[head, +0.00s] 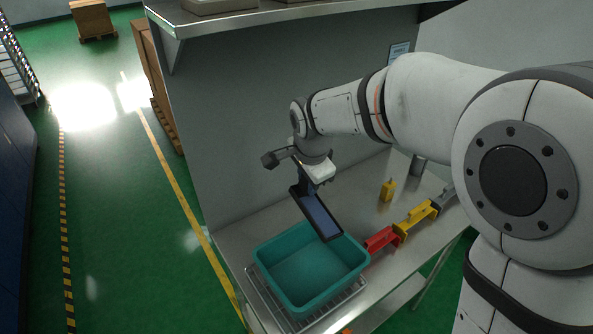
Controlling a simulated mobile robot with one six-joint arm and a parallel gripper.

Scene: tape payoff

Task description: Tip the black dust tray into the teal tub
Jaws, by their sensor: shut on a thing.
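The teal tub (277,249) stands on a wire rack at the near left end of the metal bench. Its visible floor looks empty. The black dust tray (332,236) hangs tilted from my gripper (306,185), its lower end above the tub's back right part. The tray's inner face looks blue-grey; I cannot make out any dust on it. My gripper is shut on the tray's upper end. The fingertips are small and partly hidden behind the tray and the wrist.
Red (381,240), yellow (414,218) and grey (444,197) brackets line the bench right of the tub. A small yellow object (388,190) stands behind them. A grey wall backs the bench, and a shelf (260,14) overhangs it. The wire rack (340,297) extends beyond the tub.

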